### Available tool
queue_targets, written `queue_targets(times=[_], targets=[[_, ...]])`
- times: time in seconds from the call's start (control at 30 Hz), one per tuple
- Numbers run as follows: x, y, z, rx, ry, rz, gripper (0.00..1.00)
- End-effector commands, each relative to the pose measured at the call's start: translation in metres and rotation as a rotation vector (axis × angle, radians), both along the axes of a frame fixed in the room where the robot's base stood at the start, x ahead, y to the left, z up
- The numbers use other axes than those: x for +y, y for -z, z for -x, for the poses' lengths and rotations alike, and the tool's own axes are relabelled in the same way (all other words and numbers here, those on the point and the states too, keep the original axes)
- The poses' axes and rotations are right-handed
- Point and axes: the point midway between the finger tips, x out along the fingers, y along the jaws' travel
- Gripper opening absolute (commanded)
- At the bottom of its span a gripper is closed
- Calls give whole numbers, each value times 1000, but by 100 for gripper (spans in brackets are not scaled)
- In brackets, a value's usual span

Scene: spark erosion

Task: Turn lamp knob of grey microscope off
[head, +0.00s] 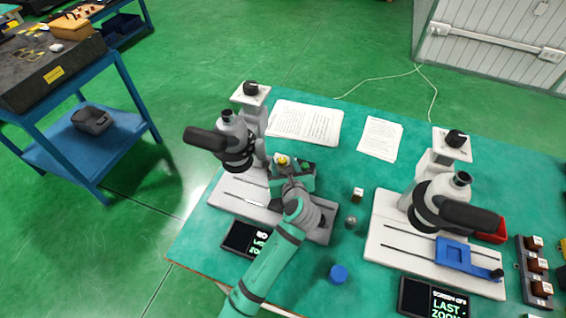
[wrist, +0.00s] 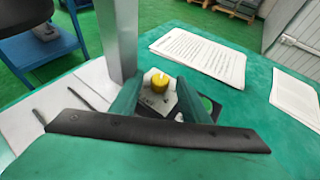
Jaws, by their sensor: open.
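The grey microscope (head: 238,140) stands at the left of the table in the head view, on a pale base plate. A yellow lamp knob (head: 282,160) sits on a small box beside its column. The same knob shows in the wrist view (wrist: 159,82), on a pale plate with blurred lettering. A light mark runs on the knob's face; I cannot read its setting. My gripper (head: 290,180) is at the box from the near side. In the wrist view its open fingers (wrist: 160,92) stand left and right of the knob; contact is not clear.
The microscope's metal column (wrist: 116,38) rises close to the left finger. A green light (wrist: 207,103) shows just right of the right finger. Paper sheets (head: 305,122) lie behind. A second microscope (head: 440,195), a dark screen (head: 245,238) and a blue cap (head: 338,273) are nearby.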

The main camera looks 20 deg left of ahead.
Motion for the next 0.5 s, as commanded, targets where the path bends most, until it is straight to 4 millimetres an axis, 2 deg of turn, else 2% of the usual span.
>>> queue_targets(times=[0.37,0.4,0.5], targets=[[2,2,-5,-1,1,1,42],[2,2,-5,-1,1,1,40],[2,2,-5,-1,1,1,16]])
